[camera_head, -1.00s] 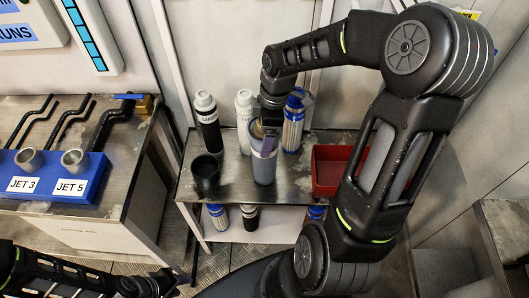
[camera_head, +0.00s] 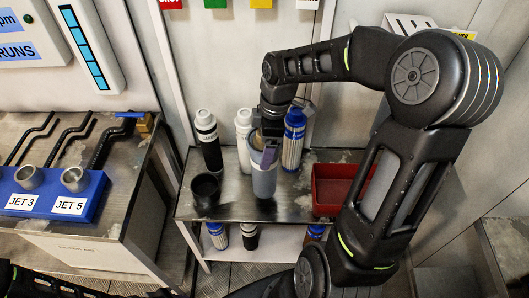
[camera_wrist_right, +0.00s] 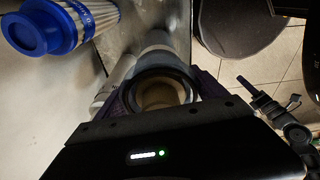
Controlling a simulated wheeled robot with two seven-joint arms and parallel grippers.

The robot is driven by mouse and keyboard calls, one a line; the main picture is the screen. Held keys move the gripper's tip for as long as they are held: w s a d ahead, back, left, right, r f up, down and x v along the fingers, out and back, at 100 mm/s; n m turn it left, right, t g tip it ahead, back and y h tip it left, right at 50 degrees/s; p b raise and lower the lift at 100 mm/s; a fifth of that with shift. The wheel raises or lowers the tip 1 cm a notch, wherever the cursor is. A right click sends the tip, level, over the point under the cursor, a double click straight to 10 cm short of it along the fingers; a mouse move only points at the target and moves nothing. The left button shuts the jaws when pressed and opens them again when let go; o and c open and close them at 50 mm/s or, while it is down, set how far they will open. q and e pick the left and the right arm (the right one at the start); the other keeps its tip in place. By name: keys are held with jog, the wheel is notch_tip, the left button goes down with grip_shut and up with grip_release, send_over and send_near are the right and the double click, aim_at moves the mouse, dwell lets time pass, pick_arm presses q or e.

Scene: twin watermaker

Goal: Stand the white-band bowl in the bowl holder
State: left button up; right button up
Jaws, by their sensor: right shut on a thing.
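A grey-blue cylindrical bowl (camera_head: 264,178) is upright over the middle of the metal shelf. My right gripper (camera_head: 268,143) is shut on its upper part, and I cannot tell whether its base touches the shelf. In the right wrist view the bowl (camera_wrist_right: 156,45) is between the purple fingers (camera_wrist_right: 160,95), with a dark rim and a beige inside. I cannot make out a white band on it. A black open cup (camera_head: 205,195), possibly the bowl holder, stands left of the bowl and looks empty. Only part of my left arm shows at the bottom left; its gripper is not visible.
A white-topped dark cartridge (camera_head: 208,145), a white one (camera_head: 245,140) and a blue-capped one (camera_head: 293,140) stand behind the bowl. A red bin (camera_head: 328,190) is at right. More cartridges stand on the lower shelf (camera_head: 275,245). A blue jet rack (camera_head: 60,205) is at far left.

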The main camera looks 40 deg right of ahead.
notch_tip(320, 180, up, 7)
jog(key=shift+r, duration=0.1)
dwell(0.4)
dwell(0.3)
